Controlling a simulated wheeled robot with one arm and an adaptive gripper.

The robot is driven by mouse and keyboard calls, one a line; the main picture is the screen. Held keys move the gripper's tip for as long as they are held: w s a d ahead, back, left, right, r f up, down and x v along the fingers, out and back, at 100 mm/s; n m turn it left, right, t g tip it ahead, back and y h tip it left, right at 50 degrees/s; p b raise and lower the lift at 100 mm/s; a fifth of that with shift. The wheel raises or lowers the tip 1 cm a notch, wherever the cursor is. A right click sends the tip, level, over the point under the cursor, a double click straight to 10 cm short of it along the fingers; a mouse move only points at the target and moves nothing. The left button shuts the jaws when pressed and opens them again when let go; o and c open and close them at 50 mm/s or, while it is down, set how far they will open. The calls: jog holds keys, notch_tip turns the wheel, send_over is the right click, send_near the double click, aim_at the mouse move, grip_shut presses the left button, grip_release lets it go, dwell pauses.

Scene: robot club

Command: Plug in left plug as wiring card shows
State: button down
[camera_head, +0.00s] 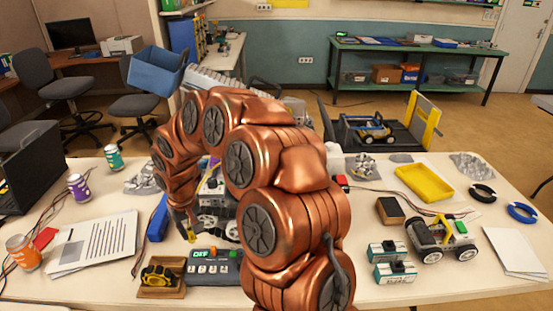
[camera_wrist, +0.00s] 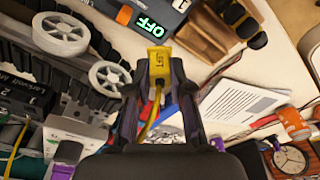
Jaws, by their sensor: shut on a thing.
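My gripper (camera_wrist: 158,62) is shut on the yellow plug (camera_wrist: 157,54), whose face reads "LEFT". A yellow cable runs back from the plug between the fingers. In the head view my gripper (camera_head: 187,225) points down, with the plug (camera_head: 191,237) at its tip, above the table and just behind a dark box (camera_head: 222,275) with an "OFF" display. The box also shows in the wrist view (camera_wrist: 133,17), apart from the plug. A machine with pale wheels (camera_wrist: 60,34) stands beside the gripper; my arm hides much of it in the head view. I cannot identify a wiring card or socket.
Printed sheets (camera_head: 100,243) lie at the left, near an orange can (camera_head: 22,252). A wooden holder (camera_head: 160,291) stands left of the dark box. A blue block (camera_head: 157,219) is near my gripper. At the right are a yellow tray (camera_head: 425,183) and a small wheeled robot (camera_head: 433,241).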

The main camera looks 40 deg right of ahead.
jog(key=shift+r, duration=0.15)
jog(key=shift+w+d+f, duration=0.1)
jog(key=shift+f, duration=0.35)
dwell(0.4)
